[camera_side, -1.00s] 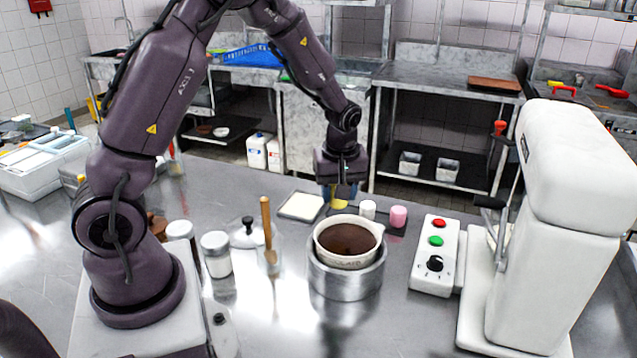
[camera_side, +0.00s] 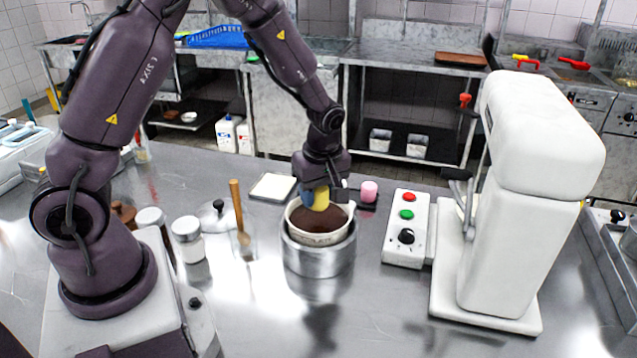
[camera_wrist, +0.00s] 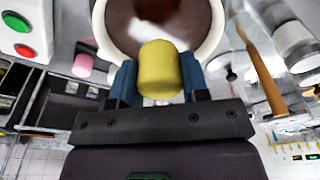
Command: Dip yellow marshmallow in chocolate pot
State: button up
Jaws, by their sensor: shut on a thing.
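My gripper (camera_side: 318,196) is shut on the yellow marshmallow (camera_side: 320,200), holding it over the back part of the chocolate pot's opening. In the wrist view the marshmallow (camera_wrist: 159,69) sits between the blue fingers of my gripper (camera_wrist: 157,80). The chocolate pot (camera_side: 334,238) is a pale bowl of dark brown chocolate (camera_side: 318,221) set in a metal ring holder (camera_side: 318,260). In the wrist view the pot's rim (camera_wrist: 211,42) curves around the marshmallow's far end. I cannot tell whether the marshmallow touches the chocolate.
A pink marshmallow (camera_side: 369,191) stands on a dark tray right of my gripper. A control box (camera_side: 407,235) and a white machine (camera_side: 530,200) stand to the right. A wooden-handled tool (camera_side: 237,208), jars (camera_side: 188,238) and a white square plate (camera_side: 273,187) are to the left.

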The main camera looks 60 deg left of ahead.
jog(key=shift+f, duration=2.5)
jog(key=shift+r, duration=2.25)
jog(key=shift+r, duration=2.5)
